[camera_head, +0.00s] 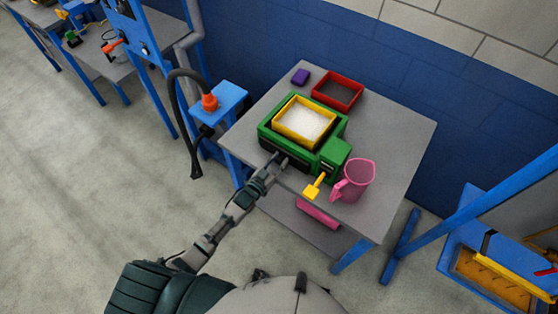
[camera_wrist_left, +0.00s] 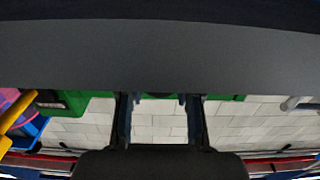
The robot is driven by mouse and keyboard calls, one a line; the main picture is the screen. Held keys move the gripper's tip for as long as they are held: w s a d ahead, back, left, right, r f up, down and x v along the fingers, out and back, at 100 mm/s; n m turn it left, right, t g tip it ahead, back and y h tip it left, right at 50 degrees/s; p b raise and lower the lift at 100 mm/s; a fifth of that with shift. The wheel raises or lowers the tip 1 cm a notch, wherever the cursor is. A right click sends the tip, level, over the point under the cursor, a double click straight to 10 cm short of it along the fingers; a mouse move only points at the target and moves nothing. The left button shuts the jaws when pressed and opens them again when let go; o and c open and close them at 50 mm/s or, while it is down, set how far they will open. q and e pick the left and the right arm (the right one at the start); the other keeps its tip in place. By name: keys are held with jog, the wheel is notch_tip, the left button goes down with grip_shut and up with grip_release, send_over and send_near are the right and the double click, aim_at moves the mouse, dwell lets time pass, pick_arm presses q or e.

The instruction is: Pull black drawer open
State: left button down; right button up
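The black drawer (camera_head: 293,163) is the dark front low on the near side of the green box (camera_head: 263,131) on the grey table. It looks shut. My left gripper (camera_head: 276,164) is right at the drawer front; whether it touches cannot be told. In the left wrist view, the two dark fingers of this gripper (camera_wrist_left: 160,110) stand apart, with pale wall and a little green visible between them. A wide dark grey surface fills the upper part of that view and hides what lies beyond. My right gripper is not in view.
A yellow frame (camera_head: 276,118) with white contents sits on the green box. A yellow handle (camera_head: 313,188) and a pink mug (camera_head: 357,176) are to the right of my gripper. A red tray (camera_head: 354,103) and a purple block (camera_head: 300,76) are behind. The table's (camera_head: 405,140) right side is clear.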

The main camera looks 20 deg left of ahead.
pick_arm(q)
jog(key=shift+s, duration=0.1)
jog(key=p+v, duration=0.3)
jog(key=v, duration=0.2)
jog(key=shift+s+a+r, duration=0.15)
jog(key=shift+s, duration=0.15)
jog(key=p+v, duration=0.3)
jog(key=v, duration=0.6)
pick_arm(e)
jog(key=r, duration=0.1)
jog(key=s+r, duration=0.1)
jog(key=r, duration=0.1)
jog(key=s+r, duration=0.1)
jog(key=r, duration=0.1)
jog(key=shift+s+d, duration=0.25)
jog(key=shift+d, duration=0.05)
pick_arm(q)
jog(key=c, duration=0.8)
grip_release()
jog(key=v, duration=1.2)
